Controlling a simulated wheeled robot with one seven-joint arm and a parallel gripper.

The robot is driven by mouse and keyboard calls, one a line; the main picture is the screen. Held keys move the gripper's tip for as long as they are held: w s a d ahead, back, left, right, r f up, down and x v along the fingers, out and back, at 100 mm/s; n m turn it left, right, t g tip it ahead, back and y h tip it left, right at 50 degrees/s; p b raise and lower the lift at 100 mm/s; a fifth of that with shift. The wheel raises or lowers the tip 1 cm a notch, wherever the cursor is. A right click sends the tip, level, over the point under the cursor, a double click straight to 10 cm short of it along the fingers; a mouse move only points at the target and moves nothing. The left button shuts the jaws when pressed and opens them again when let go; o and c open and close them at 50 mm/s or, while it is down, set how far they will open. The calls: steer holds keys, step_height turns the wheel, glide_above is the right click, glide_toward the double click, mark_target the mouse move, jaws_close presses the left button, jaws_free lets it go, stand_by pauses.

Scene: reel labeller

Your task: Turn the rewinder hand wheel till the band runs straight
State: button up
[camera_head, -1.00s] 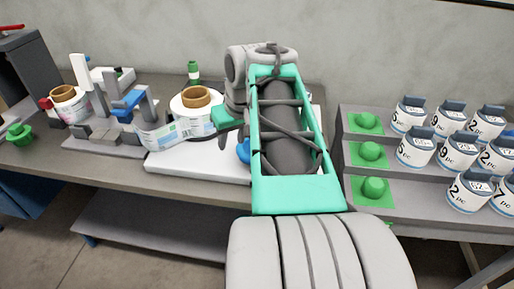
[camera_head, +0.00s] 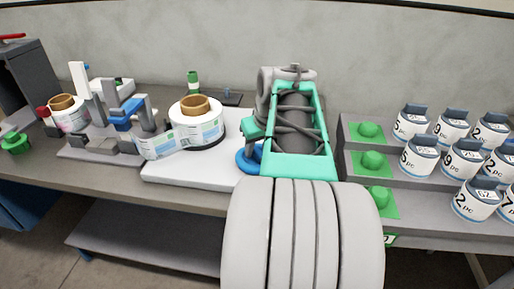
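The rewinder reel (camera_head: 197,122), a white roll with a brown core, stands on a white base plate (camera_head: 195,172). The label band (camera_head: 158,145) runs from its left side to the labeller (camera_head: 118,118). A blue hand wheel (camera_head: 245,162) shows at the right of the plate, partly covered by my arm. My gripper (camera_head: 252,133) is beside and above the hand wheel. Its fingers are mostly hidden, so I cannot tell whether it is open or touching the wheel.
A second label roll (camera_head: 68,113) stands at the left of the labeller. On the right, a stepped grey rack (camera_head: 412,184) bears several numbered white tubs (camera_head: 418,156) and green knobs (camera_head: 371,160). A green bottle (camera_head: 193,82) and a dark flat item (camera_head: 228,97) are at the back.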

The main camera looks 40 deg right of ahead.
jaws_close()
stand_by(0.4)
steer(key=shift+a+f+m+h+b, duration=0.1)
steer(key=shift+m+h+b, duration=0.35)
steer(key=shift+m, duration=0.95)
steer(key=shift+o, duration=0.2)
jaws_free()
steer(key=shift+g, duration=0.3)
steer(key=shift+r, duration=0.2)
